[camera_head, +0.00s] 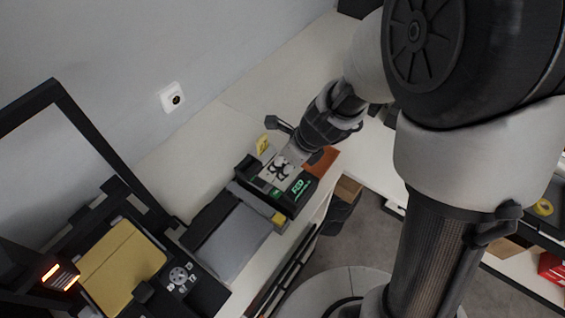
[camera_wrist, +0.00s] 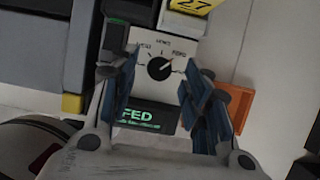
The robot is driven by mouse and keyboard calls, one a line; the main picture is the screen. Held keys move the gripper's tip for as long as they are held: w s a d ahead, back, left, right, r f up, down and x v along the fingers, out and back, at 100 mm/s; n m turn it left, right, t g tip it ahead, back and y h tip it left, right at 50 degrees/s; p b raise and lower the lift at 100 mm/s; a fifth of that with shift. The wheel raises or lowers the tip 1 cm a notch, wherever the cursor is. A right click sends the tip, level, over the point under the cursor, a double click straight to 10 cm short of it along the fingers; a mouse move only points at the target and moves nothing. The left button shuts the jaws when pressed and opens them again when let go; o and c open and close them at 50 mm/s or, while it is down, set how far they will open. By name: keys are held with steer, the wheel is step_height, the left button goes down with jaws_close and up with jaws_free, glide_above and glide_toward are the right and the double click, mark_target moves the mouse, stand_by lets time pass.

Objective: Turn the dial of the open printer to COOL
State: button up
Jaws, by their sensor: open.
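An open-frame printer with a black frame (camera_head: 75,110) and a yellow bed (camera_head: 122,268) stands at the lower left in the head view. Its pale round dial (camera_head: 178,276) sits on its black front corner with small labels around it; its setting is too small to read. My gripper (camera_head: 283,165) is away from this printer, over a black box (camera_head: 297,203) with a green display reading FED. In the wrist view my gripper (camera_wrist: 164,88) is open, its fingers either side of that box's black dial (camera_wrist: 159,68). This dial's pointer is toward the upper-right label, seemingly FEED. I cannot tell contact.
A grey device (camera_head: 240,240) with a yellow corner lies between the black box and the printer. A yellow tag (camera_wrist: 194,6) marked 27 and an orange block (camera_wrist: 238,105) flank the box. The wall with a socket (camera_head: 173,97) is behind. The bench beyond is bare.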

steer(key=shift+x, duration=0.85)
jaws_close()
